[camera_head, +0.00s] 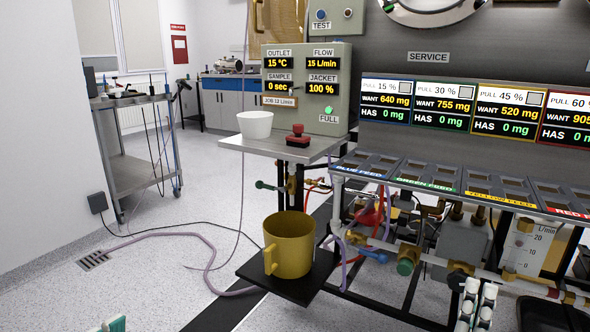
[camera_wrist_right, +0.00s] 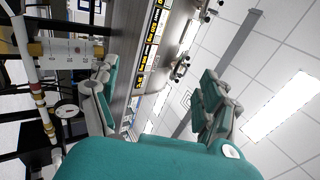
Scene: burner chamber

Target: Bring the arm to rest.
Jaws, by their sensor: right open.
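My right gripper (camera_head: 479,287) shows at the bottom right of the head view, its pale fingers pointing up in front of the feed rack. In the right wrist view its two teal-and-grey fingers (camera_wrist_right: 160,75) stand wide apart with nothing between them. The view between them looks past the panel toward the ceiling. A small teal and white piece at the bottom left edge of the head view (camera_head: 114,324) looks like part of my left gripper. Most of it is out of frame, so its jaws cannot be judged.
A yellow mug (camera_head: 290,247) stands on a low black shelf (camera_head: 252,271). A white cup (camera_head: 255,125) and a red-topped black device (camera_head: 298,137) sit on the grey side table (camera_head: 235,143). Pipes and valves lie below the feed rack (camera_head: 400,172). The floor at left is mostly open, with hoses.

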